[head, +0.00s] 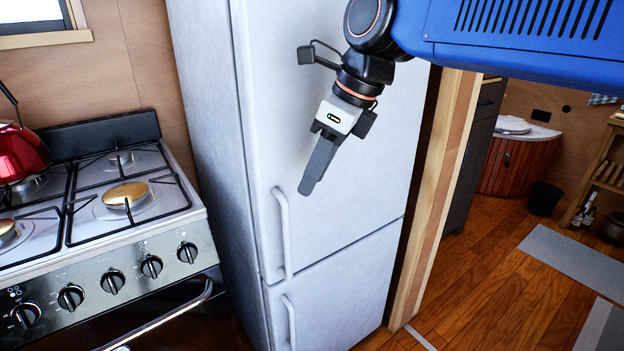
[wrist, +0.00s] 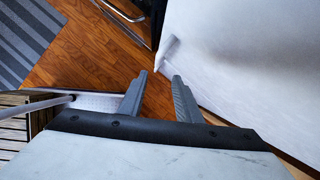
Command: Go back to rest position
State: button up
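My gripper (head: 308,186) hangs in front of the white fridge (head: 340,180) in the head view, pointing down and a little left. There its fingers overlap and look like one. In the wrist view my gripper (wrist: 160,75) shows two grey fingers with a clear gap between them and nothing held. It is open. The fridge (wrist: 255,70) fills the right of the wrist view, with a handle near the fingertips in the picture. I cannot tell whether anything touches the fridge. Both fridge doors look closed.
A stove (head: 100,210) with a red kettle (head: 22,152) stands left of the fridge. A wooden door post (head: 445,190) is at its right. Beyond it are a wood-clad basin (head: 520,165), a dark bin (head: 545,198) and a grey mat (head: 578,258). The wooden floor (head: 480,290) there is mostly clear.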

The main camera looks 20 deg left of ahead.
dwell(0.3)
jog(key=w+d+f+n+t+h, duration=0.1)
jog(key=d+f+n, duration=0.3)
jog(key=d, duration=0.9)
jog(key=w+d+f+n+t+h, duration=0.15)
jog(key=d+f+n, duration=0.25)
jog(key=d, duration=0.9)
jog(key=s+d+f+n+t+h, duration=0.1)
jog(key=s+d+f+n, duration=0.4)
jog(key=d+f, duration=0.2)
jog(key=s+d+f+n+t+h, duration=0.1)
jog(key=s+d+f+n, duration=0.4)
jog(key=d, duration=0.7)
jog(key=shift+s+f+n, duration=0.3)
jog(key=shift+s+f, duration=0.35)
jog(key=shift+f, duration=0.25)
jog(key=shift+d, duration=0.1)
